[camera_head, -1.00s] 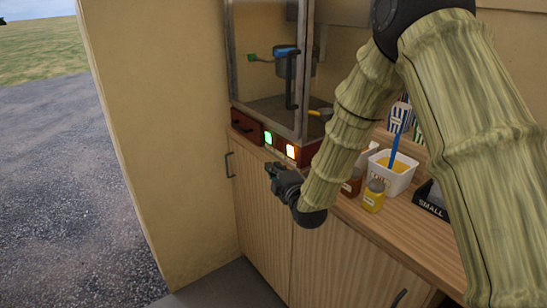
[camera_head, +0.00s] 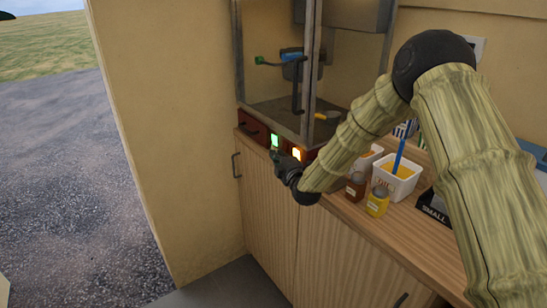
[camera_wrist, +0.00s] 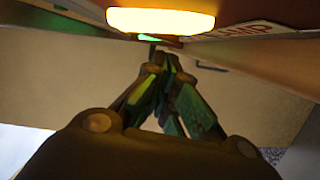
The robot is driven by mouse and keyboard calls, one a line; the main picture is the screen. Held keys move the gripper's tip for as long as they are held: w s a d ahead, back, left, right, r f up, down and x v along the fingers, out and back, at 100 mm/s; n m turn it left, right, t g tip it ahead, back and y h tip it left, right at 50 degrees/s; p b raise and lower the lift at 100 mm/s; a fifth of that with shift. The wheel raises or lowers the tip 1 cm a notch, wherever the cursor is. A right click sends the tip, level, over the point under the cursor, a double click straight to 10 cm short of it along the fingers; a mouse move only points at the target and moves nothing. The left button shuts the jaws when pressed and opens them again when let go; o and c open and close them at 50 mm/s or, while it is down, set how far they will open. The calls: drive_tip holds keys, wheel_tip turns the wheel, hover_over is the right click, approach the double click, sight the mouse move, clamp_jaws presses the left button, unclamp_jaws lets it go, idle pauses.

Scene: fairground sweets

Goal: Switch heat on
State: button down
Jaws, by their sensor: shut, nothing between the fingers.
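The popcorn machine (camera_head: 308,135) stands on the wooden counter, a glass cabinet with a red base. Two switches are lit on its front: a green one (camera_head: 275,141) on the left and an orange one (camera_head: 297,154) on the right. My gripper (camera_head: 279,158) is shut and empty, just in front of the machine's base near the two switches. In the wrist view, the orange switch (camera_wrist: 160,20) glows large at the top, and the fingertips (camera_wrist: 160,60) sit below it near a green glow. I cannot tell whether the fingertips touch a switch.
Right of the gripper, a brown jar (camera_head: 356,187), a yellow jar (camera_head: 377,202) and a white tub (camera_head: 397,178) with a blue handle stand on the counter. A black box (camera_head: 433,207) marked SMALL is farther right. Cupboard doors (camera_head: 270,215) lie below.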

drive_tip(key=shift+w+d+f, duration=0.1)
drive_tip(key=shift+w+d, duration=0.1)
idle(0.4)
drive_tip(key=shift+w+d+f+n+b, duration=0.25)
drive_tip(key=shift+n+b, duration=0.15)
drive_tip(key=shift+b, duration=0.25)
drive_tip(key=shift+s, duration=0.15)
drive_tip(key=s+b, duration=0.3)
drive_tip(key=s, duration=0.8)
drive_tip(key=shift+s+d+f, duration=0.2)
drive_tip(key=shift+d+f, duration=0.05)
drive_tip(key=shift+f, duration=0.1)
